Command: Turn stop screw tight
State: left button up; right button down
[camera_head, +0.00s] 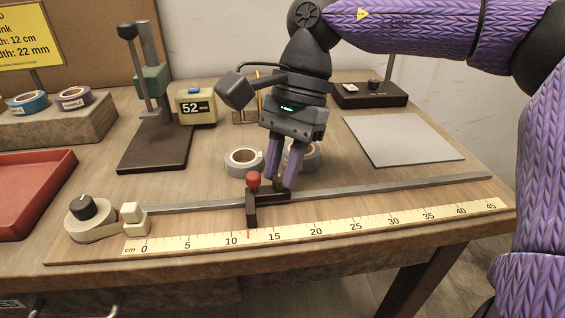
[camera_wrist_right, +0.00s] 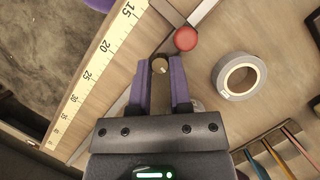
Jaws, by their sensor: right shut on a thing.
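The dark stop (camera_head: 251,209) sits on the metal rail (camera_head: 375,190), with its front near the 12 mark of the ruler (camera_head: 320,229). A red knob (camera_head: 253,179) stands on it, also seen in the right wrist view (camera_wrist_right: 186,39). My left gripper is not in view.
Grey tape rolls (camera_head: 244,160) stand just behind the rail. A grey mat (camera_head: 402,140) is clear.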

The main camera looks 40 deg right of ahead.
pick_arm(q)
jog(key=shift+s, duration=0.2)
pick_arm(e)
jog(key=c, duration=0.5)
grip_release()
jog(key=shift+c, duration=0.2)
pick_arm(q)
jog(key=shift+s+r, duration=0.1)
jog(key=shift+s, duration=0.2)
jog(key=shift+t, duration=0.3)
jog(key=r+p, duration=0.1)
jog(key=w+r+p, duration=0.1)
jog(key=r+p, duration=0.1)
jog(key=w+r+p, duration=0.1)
jog(key=p, duration=0.1)
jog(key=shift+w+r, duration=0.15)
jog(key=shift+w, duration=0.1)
pick_arm(e)
jog(key=v, duration=1)
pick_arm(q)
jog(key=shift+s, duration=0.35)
pick_arm(e)
jog(key=shift+f, duration=0.1)
